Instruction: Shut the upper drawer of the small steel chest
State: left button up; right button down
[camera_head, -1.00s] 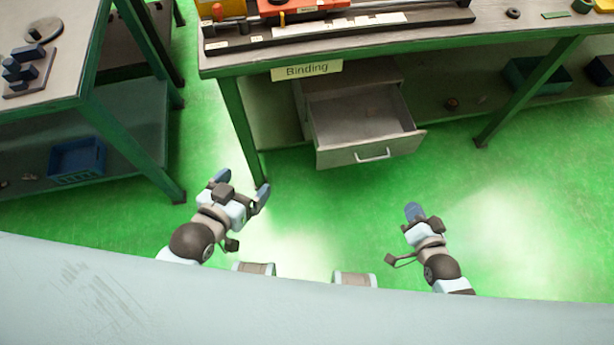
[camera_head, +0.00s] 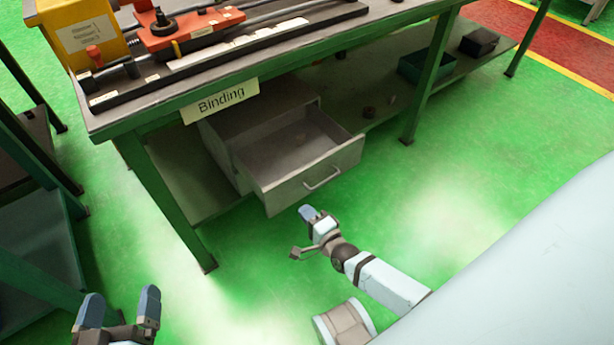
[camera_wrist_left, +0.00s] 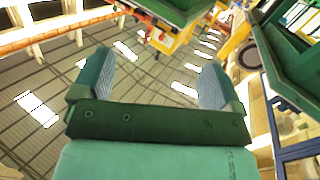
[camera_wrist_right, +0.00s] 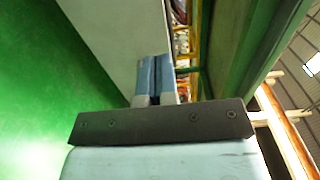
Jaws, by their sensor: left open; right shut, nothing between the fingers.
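The small steel chest (camera_head: 222,148) stands on the lower shelf of the Binding workbench. Its upper drawer (camera_head: 318,172) is pulled out, with a bar handle (camera_head: 322,178) on the front; the inside looks almost empty. My right gripper (camera_head: 308,213) is shut and empty, just below and in front of the drawer front, with a small gap seen from the head. In the right wrist view its fingers (camera_wrist_right: 156,80) are together beside a pale flat panel (camera_wrist_right: 115,35), probably the drawer front. My left gripper (camera_head: 120,308) is open and empty at the lower left, away from the chest; its fingers also show in the left wrist view (camera_wrist_left: 150,88).
The green-framed workbench (camera_head: 135,120) has a front leg (camera_head: 180,205) left of the chest. A dark green bin (camera_head: 415,66) and a black box (camera_head: 479,42) sit further right on the shelf. Green floor in front of the drawer is clear.

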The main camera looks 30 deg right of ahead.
aim_at(282, 185)
jog(key=w, duration=0.3)
jog(key=w+b, duration=0.1)
jog(key=w, duration=0.2)
jog(key=w+a+b, duration=0.1)
jog(key=w, duration=0.2)
jog(key=shift+f, duration=0.1)
pick_arm(q)
jog(key=shift+s+d+r+t+h, duration=0.1)
jog(key=shift+d+r+t+h, duration=0.25)
jog(key=shift+r, duration=0.45)
jog(key=shift+d+r+t+h, duration=0.2)
jog(key=shift+r+t+h, duration=0.25)
jog(key=shift+r, duration=0.4)
jog(key=shift+s+d+r+t+h, duration=0.1)
jog(key=shift+d+r+t+h, duration=0.25)
jog(key=shift+r, duration=0.45)
pick_arm(e)
jog(key=shift+w, duration=0.25)
pick_arm(q)
jog(key=shift+a, duration=0.15)
